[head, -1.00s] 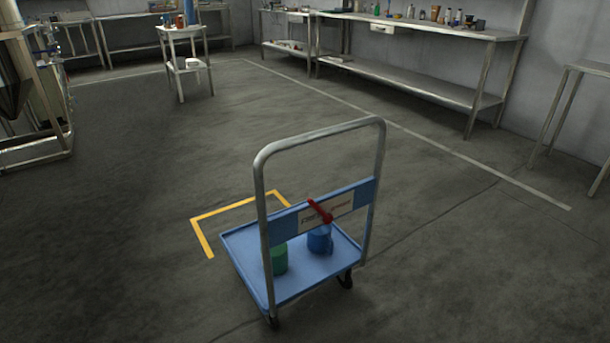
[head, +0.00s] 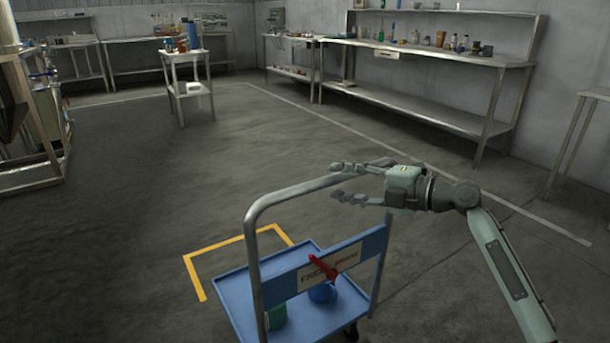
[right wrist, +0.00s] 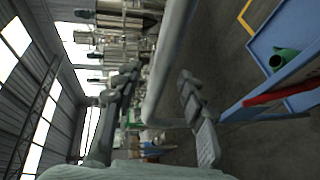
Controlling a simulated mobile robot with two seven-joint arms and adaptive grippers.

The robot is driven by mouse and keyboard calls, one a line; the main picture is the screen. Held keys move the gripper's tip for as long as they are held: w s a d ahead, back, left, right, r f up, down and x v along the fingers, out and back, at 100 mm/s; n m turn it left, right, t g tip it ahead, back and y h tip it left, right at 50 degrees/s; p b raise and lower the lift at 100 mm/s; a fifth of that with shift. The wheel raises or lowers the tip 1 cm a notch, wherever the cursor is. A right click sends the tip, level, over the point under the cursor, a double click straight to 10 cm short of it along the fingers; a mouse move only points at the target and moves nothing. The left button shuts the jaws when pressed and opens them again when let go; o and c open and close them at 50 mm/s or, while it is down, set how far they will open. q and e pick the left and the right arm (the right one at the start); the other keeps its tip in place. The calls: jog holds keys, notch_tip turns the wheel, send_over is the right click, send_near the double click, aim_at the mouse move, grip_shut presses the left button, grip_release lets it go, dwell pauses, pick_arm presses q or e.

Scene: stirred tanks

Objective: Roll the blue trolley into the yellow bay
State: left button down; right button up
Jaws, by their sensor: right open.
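The blue trolley (head: 236,300) stands at the lower middle of the head view, with a grey tube handle (head: 253,240) rising on the near side. A green container (head: 276,317), a blue container (head: 322,292) and a red item (head: 322,266) are on it. The yellow bay (head: 215,247) is a floor outline just beyond the trolley's far left part. My right gripper (head: 338,181) is open around the right part of the handle's top bar, a finger on either side. In the right wrist view the bar (right wrist: 168,70) runs between the fingers. My left gripper is out of view.
A small white cart (head: 188,90) stands at the back. A steel bench (head: 420,107) with bottles lines the right wall, and a steel table (head: 590,97) stands at far right. A steel frame (head: 30,170) is at left. The middle floor is clear.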

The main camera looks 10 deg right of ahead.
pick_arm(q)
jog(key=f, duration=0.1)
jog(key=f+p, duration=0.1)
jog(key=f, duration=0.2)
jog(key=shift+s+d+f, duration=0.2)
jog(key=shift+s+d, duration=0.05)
pick_arm(e)
jog(key=x, duration=0.7)
jog(key=shift+f, duration=0.1)
grip_shut()
